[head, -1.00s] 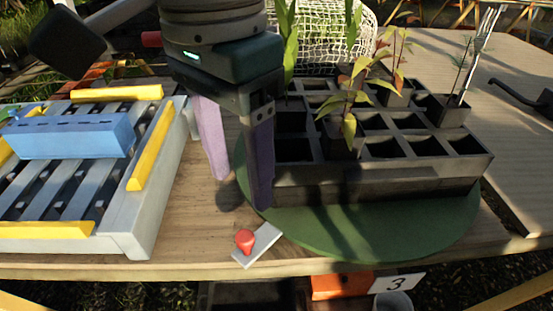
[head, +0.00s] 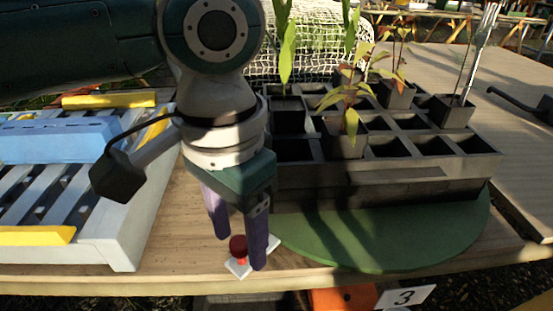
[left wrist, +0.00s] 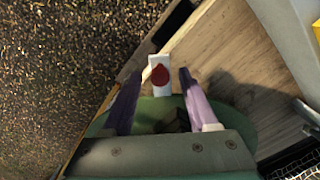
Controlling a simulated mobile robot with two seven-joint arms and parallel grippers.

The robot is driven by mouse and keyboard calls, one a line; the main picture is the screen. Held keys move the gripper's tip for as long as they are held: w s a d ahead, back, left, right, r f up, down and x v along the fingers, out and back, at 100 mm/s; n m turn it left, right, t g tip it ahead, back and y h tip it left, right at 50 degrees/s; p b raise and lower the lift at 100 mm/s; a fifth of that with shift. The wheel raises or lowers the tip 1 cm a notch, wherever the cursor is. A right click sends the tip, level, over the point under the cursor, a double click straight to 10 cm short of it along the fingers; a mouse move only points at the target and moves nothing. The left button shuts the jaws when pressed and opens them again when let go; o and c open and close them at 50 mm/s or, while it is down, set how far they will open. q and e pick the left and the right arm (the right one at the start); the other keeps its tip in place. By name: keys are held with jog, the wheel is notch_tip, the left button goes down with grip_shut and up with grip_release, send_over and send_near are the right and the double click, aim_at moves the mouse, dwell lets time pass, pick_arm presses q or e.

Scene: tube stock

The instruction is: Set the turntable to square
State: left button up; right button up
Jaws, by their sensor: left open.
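The turntable (head: 385,245) is a green disc on the wooden table, bearing a dark tray (head: 390,186) of square cells with potted seedlings. A red knob (head: 238,247) on a small white plate (head: 238,268) sits at the disc's front left edge. My left gripper (head: 240,254) is open, its purple fingers pointing down around the knob. In the left wrist view the red knob (left wrist: 160,76) lies between and just beyond the fingertips (left wrist: 160,78); no contact shows. The disc's rear is hidden under the tray. My right gripper is out of view.
A grey slatted rack (head: 120,225) with yellow bars and a blue block (head: 60,140) stands at left. A fork (head: 480,50) stands upright at the tray's back right. A card marked 3 (head: 405,297) is below the table's front edge.

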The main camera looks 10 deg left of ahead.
pick_arm(q)
grip_shut()
dwell(0.3)
dwell(1.1)
